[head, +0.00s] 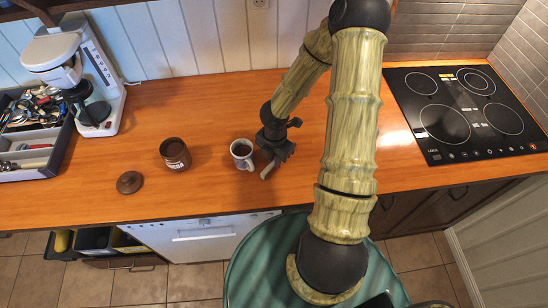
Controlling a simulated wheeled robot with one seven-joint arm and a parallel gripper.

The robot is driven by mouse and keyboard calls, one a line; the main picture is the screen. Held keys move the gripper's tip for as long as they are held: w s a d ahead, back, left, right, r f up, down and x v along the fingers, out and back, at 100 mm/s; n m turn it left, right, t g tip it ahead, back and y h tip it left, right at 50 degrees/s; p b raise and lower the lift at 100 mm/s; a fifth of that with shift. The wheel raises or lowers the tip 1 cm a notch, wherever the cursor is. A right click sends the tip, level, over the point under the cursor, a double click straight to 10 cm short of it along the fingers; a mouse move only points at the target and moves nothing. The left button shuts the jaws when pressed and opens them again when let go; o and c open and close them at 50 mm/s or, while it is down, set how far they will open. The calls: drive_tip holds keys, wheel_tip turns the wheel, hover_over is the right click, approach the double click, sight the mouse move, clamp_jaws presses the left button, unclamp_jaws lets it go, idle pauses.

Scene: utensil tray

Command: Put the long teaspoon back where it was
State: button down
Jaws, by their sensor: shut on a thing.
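My gripper (272,160) is low over the wooden counter, just right of the white patterned mug (242,154), which holds dark liquid. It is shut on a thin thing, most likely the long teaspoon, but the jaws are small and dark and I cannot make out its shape. The grey utensil tray (56,158) stands at the far left of the counter, away from my gripper. It has several compartments with a jumble of utensils (38,105). The tray's left part is cut off by the picture edge.
A white coffee machine (75,70) stands right behind the tray. A brown jar (175,153) and its round lid (130,182) lie between tray and mug. A black hob (468,112) is at the right. The counter (180,100) behind the jar is clear.

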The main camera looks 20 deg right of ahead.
drive_tip(key=shift+f, duration=0.25)
drive_tip(key=c, duration=1.3)
unclamp_jaws()
drive_tip(key=shift+c, duration=0.2)
wheel_tip(320, 180, up, 17)
drive_tip(key=p, duration=0.3)
drive_tip(key=shift+r+p, duration=0.2)
drive_tip(key=shift+p, duration=0.2)
